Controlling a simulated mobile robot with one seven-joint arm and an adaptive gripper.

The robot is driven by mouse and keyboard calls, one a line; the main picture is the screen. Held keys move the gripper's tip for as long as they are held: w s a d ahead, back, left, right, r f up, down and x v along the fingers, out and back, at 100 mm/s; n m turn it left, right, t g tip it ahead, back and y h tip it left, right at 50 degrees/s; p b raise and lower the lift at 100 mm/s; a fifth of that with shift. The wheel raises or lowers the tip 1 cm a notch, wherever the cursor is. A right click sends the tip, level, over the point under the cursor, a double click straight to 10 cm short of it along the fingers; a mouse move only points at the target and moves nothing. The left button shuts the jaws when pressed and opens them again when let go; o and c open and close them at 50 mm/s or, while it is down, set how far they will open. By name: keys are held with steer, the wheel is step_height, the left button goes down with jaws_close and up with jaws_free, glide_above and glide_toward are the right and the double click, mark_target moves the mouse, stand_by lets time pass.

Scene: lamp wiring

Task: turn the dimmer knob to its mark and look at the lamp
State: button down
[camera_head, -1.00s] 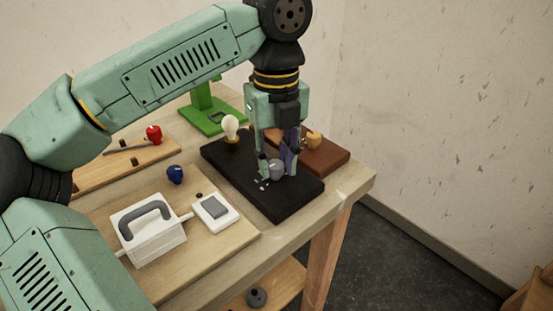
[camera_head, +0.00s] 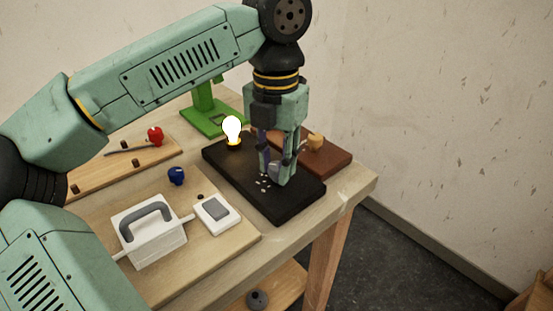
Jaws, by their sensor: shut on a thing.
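The lamp bulb (camera_head: 232,128) stands upright in its socket at the far left end of the black board (camera_head: 222,159) and glows bright white, with a yellow glow at its base. The grey dimmer knob (camera_head: 273,169) sits on the near right part of the same board. Small pale marks (camera_head: 263,183) show on the board left of the knob. My gripper (camera_head: 277,172) points down and is shut on the knob. Its fingers cover much of the knob, so I cannot tell which mark it points to.
A white box with a grey handle (camera_head: 148,232), a white switch (camera_head: 217,213) and a blue knob (camera_head: 176,176) are on the left. A red-handled tool (camera_head: 155,136) lies behind them.

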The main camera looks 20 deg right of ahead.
mark_target(277, 165)
steer(key=m, duration=0.7)
steer(key=shift+w, duration=0.1)
steer(key=m, duration=0.6)
steer(key=shift+m+p, duration=0.35)
steer(key=shift+m, duration=0.05)
steer(key=m, duration=0.6)
steer(key=shift+w+d, duration=0.1)
steer(key=m+p, duration=0.1)
steer(key=m, duration=0.5)
steer(key=shift+m, duration=0.3)
steer(key=c, duration=1.3)
jaws_free()
steer(key=shift+r, duration=0.1)
step_height(277, 165, up, 12)
